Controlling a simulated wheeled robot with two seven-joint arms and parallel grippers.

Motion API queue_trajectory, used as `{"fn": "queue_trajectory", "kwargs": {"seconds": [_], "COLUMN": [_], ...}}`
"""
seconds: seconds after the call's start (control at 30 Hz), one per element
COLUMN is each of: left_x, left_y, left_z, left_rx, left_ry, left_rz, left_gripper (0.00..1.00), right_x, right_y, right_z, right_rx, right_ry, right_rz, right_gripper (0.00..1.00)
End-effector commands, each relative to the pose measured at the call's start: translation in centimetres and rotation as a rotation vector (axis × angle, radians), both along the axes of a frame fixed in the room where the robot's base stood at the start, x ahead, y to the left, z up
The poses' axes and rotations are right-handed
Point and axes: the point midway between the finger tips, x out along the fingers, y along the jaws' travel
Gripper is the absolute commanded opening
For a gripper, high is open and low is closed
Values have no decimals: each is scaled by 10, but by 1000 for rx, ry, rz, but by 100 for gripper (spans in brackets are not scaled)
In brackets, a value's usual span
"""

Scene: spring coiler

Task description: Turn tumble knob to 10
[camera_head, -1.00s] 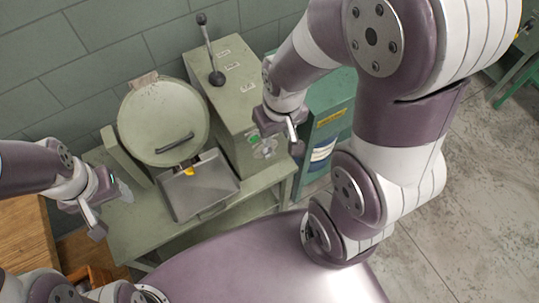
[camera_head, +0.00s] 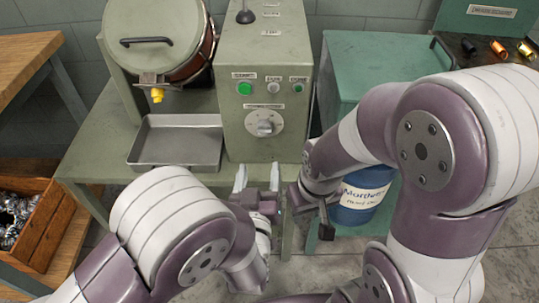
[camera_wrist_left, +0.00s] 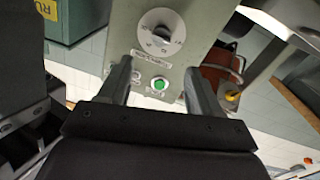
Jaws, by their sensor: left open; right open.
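The tumble knob (camera_head: 264,123) is a round silver dial with a grip bar, low on the front of the green control box (camera_head: 233,135). A small label is above it; its numbers are too small to read in the head view. It also shows upside down in the left wrist view (camera_wrist_left: 161,32), beyond the fingertips. My left gripper (camera_head: 257,178) is open and empty, in front of and below the knob, apart from it. My right gripper (camera_head: 311,208) is open and empty, right of the left gripper.
A green button (camera_head: 244,88) and two smaller controls sit above the knob. A metal tray (camera_head: 180,145) stands left of the box under the tumbler drum (camera_head: 157,35). A blue labelled bucket (camera_head: 362,195) stands at right, behind my right arm. Both grippers are close together.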

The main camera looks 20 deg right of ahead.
Motion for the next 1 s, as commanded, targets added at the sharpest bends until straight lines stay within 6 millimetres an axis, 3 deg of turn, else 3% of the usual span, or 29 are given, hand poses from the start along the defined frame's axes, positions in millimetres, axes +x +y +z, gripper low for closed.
{"fn": "queue_trajectory", "kwargs": {"seconds": [0.4, 0.6, 0.83, 0.87, 1.0], "left_x": [92, 110, 111, 111, 111], "left_y": [-32, -39, -39, -39, -39], "left_z": [1, 3, 3, 3, 3], "left_rx": [0, 0, 1, 1, 1], "left_ry": [0, 1, 2, 2, 2], "left_rz": [2, 1, 0, 0, 0], "left_gripper": [64, 64, 64, 61, 15], "right_x": [0, 0, 0, 0, 0], "right_y": [0, 0, 0, 0, 0], "right_z": [-13, -15, -15, -15, -15], "right_rx": [0, 0, 0, 0, 0], "right_ry": [0, 0, 0, 0, 0], "right_rz": [0, 0, 0, 0, 0], "right_gripper": [43, 43, 43, 43, 43]}}
